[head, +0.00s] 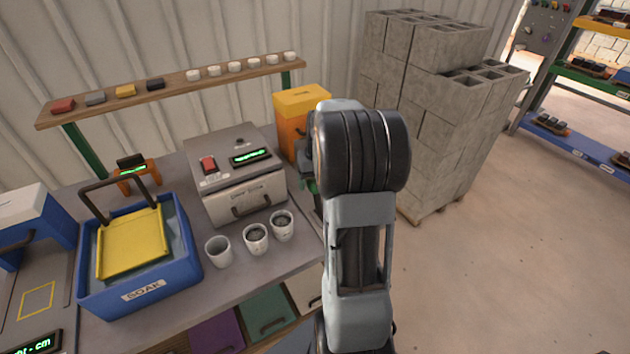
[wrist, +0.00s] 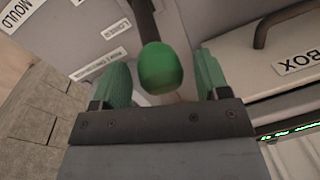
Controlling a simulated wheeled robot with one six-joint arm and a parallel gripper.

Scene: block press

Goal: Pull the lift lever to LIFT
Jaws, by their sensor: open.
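The lever's round green knob (wrist: 160,68) shows in the middle of the wrist view, with its dark bar (wrist: 145,18) running up to the top edge. My gripper (wrist: 164,80) is open, with one green finger on each side of the knob. A gap shows between the knob and each finger, so the jaws are not closed on it. In the head view my arm covers most of the gripper, and the lever cannot be made out there.
A plate marked MOULD (wrist: 20,12) and a BOX label (wrist: 296,62) lie around the lever. In the head view, a drying oven (head: 235,185), several cups, a blue SOAK tub (head: 187,262) and an orange bin (head: 290,128) stand on the bench. Grey blocks (head: 430,110) are stacked behind my arm.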

